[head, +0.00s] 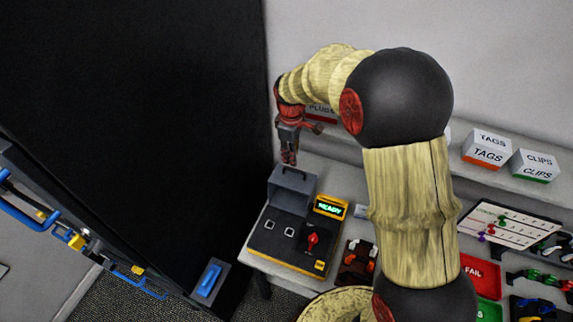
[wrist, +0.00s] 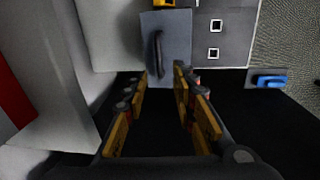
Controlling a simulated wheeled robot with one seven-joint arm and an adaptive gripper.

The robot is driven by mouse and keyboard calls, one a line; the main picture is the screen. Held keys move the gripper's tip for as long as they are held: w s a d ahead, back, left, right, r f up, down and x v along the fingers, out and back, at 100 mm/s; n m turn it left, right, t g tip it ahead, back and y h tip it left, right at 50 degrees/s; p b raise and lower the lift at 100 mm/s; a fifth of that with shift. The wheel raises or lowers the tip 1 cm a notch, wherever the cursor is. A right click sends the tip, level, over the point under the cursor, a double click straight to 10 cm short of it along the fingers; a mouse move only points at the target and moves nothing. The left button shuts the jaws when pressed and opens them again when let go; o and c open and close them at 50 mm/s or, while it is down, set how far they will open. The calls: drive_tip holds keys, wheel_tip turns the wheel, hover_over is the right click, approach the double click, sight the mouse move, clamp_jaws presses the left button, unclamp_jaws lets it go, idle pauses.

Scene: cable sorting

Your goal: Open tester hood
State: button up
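The tester (head: 284,250) is a dark box with yellow edges on the table, with two square sockets, a red lever (head: 313,240) and a lit READY display (head: 330,207). Its grey hood (head: 292,192) is at the back end, with a dark handle on it. I cannot tell how far the hood is tilted. In the wrist view, the hood (wrist: 178,38) and its handle (wrist: 158,54) are just beyond my fingertips. My gripper (head: 289,158) is above the handle; its yellow-padded fingers (wrist: 162,78) are apart with nothing between them. Contact with the handle is not visible.
A large black panel (head: 140,90) stands close on the left. A shelf with TAGS (head: 487,148) and CLIPS (head: 536,165) boxes runs along the wall. Right of the tester are connectors (head: 358,262) and a red FAIL bin (head: 478,273). A blue handle (head: 209,279) is at lower left.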

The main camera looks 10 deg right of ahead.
sight(293, 170)
drive_tip(key=shift+w+d+f, duration=0.1)
drive_tip(key=shift+w+f, duration=0.05)
drive_tip(key=shift+f, duration=1.15)
drive_tip(key=shift+w+d+f, duration=0.1)
drive_tip(key=shift+f, duration=1.2)
drive_tip(key=shift+w+d+f, duration=0.1)
drive_tip(key=shift+w+f, duration=0.05)
drive_tip(key=shift+f, duration=1.15)
drive_tip(key=shift+c, duration=1.4)
drive_tip(key=shift+a, duration=0.1)
drive_tip(key=c, duration=0.4)
clamp_jaws()
